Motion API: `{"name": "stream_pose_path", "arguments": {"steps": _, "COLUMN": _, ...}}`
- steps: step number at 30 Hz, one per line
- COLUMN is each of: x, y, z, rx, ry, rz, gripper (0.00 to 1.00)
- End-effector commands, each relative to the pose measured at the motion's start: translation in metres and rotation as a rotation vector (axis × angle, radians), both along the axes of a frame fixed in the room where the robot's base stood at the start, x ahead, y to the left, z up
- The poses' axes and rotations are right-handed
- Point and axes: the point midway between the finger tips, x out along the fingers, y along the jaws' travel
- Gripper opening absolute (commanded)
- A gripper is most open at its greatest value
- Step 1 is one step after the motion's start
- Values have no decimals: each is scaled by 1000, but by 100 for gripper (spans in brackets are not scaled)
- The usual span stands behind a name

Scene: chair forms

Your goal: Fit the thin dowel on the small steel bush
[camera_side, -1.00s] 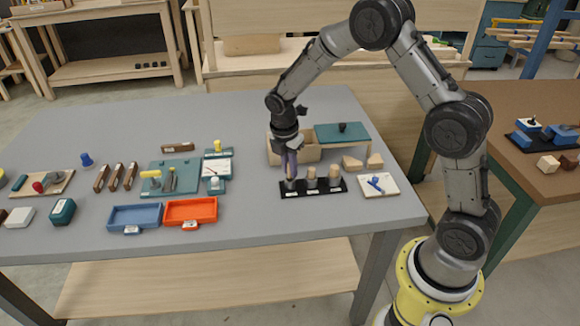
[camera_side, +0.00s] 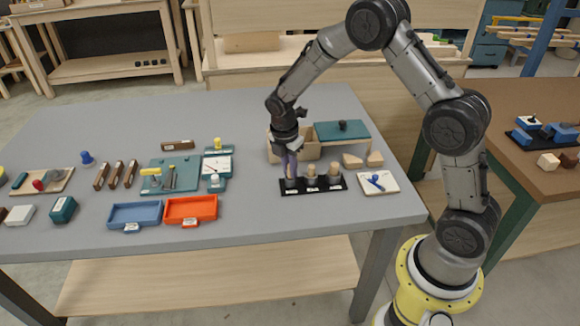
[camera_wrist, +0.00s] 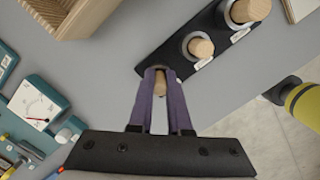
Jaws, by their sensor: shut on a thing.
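My gripper (camera_side: 290,176) points down over the left end of a black rack (camera_side: 343,185). Its purple fingers are shut on a thin wooden dowel (camera_wrist: 160,81), seen between the fingertips in the wrist view. The small steel bush at the rack's left end is largely hidden by the fingers, so I cannot tell whether the dowel sits on it. The middle dowel (camera_side: 311,171) and the right, thicker dowel (camera_side: 334,169) stand in larger steel bushes on the rack; the wrist view shows the middle bush (camera_wrist: 188,50) around its dowel.
A wooden box (camera_side: 309,152) and a green-topped stand (camera_side: 341,131) are behind the rack. A white board (camera_side: 387,188) with a blue piece lies right. Orange (camera_side: 191,220) and blue (camera_side: 135,227) trays are left. The table in front of the rack is clear.

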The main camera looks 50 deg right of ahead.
Motion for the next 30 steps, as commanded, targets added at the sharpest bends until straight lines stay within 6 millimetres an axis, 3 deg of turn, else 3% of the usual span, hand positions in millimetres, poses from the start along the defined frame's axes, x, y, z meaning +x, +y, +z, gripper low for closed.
{"name": "stream_pose_path", "arguments": {"steps": 30, "x": 0, "y": 0, "z": 12, "rx": 0, "ry": -1, "rz": 0, "gripper": 0}}
